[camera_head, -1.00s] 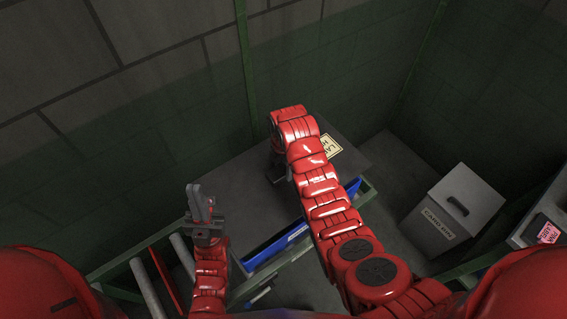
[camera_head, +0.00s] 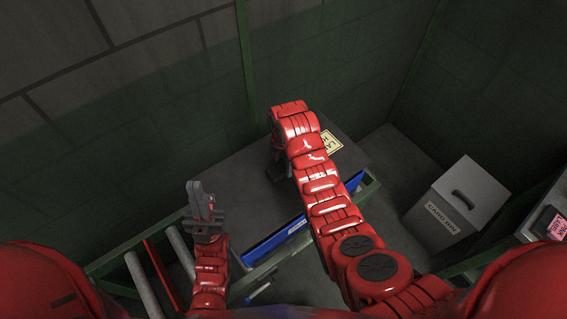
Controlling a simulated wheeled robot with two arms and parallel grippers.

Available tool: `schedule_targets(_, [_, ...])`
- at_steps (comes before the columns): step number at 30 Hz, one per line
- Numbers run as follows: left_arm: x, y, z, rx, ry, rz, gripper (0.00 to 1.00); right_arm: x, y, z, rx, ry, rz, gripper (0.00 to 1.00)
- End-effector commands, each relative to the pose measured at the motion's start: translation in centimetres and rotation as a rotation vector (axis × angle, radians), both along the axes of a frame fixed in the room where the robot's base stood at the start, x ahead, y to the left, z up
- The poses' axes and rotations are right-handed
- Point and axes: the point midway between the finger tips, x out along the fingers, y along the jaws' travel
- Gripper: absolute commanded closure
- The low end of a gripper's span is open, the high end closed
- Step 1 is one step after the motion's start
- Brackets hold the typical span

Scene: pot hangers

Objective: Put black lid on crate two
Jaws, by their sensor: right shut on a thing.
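My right gripper (camera_head: 279,173) points down at a flat dark grey surface, its fingers mostly hidden by my red arm. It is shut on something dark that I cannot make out. My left gripper (camera_head: 203,200) points up at the left, appears shut and holds nothing visible.
A shelf with a pink-labelled dark item (camera_head: 551,222) is at the right edge. Metal rollers (camera_head: 143,282) lie at the lower left. Dark walls close off the back.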

Motion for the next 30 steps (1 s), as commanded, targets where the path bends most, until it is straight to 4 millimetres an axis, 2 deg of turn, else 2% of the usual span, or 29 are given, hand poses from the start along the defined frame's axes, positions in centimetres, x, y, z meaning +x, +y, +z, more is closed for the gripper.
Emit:
schedule_targets(12, [0.0,0.0,-3.0,0.000,0.000,0.000,1.00,0.0,0.0,-3.5,0.001,-0.001,0.000,1.00])
schedule_targets(18, [0.0,0.0,-3.8,0.000,0.000,0.000,1.00,0.0,0.0,-4.8,0.001,0.001,0.000,1.00])
schedule_targets(30, [0.0,0.0,-4.1,0.000,0.000,0.000,1.00,0.0,0.0,-5.4,0.001,-0.001,0.000,1.00])
